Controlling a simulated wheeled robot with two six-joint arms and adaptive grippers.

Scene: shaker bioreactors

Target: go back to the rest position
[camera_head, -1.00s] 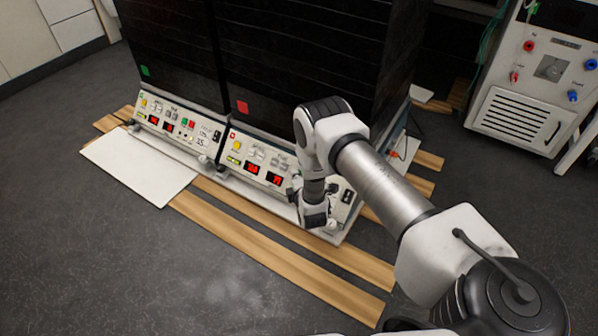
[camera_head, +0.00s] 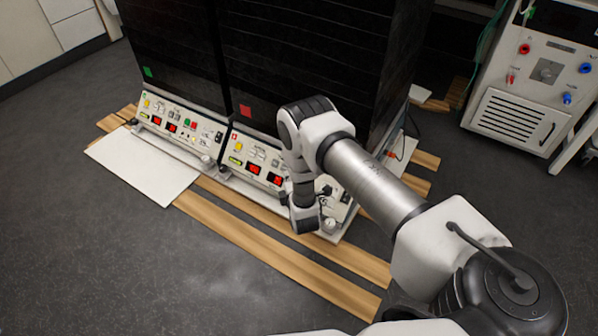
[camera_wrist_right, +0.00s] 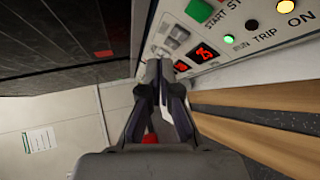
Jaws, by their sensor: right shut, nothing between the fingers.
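My right arm reaches in from the lower right in the head view, and its wrist hangs in front of the right shaker's control panel (camera_head: 258,160). The arm hides part of that panel, and I cannot make out the fingertips in this view. In the right wrist view my right gripper (camera_wrist_right: 166,75) is shut and empty. Its fingers point along the panel (camera_wrist_right: 240,35), close to its displays and buttons. A green light (camera_wrist_right: 228,39) is lit beside the word RUN. I cannot tell whether the fingers touch the panel. My left gripper is not in view.
Two tall dark shaker cabinets stand side by side; the left one has its own control panel (camera_head: 180,128). Wooden planks (camera_head: 270,255) and a white board (camera_head: 143,170) lie on the floor in front. A white machine (camera_head: 525,90) stands at the right. Grey floor is clear at lower left.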

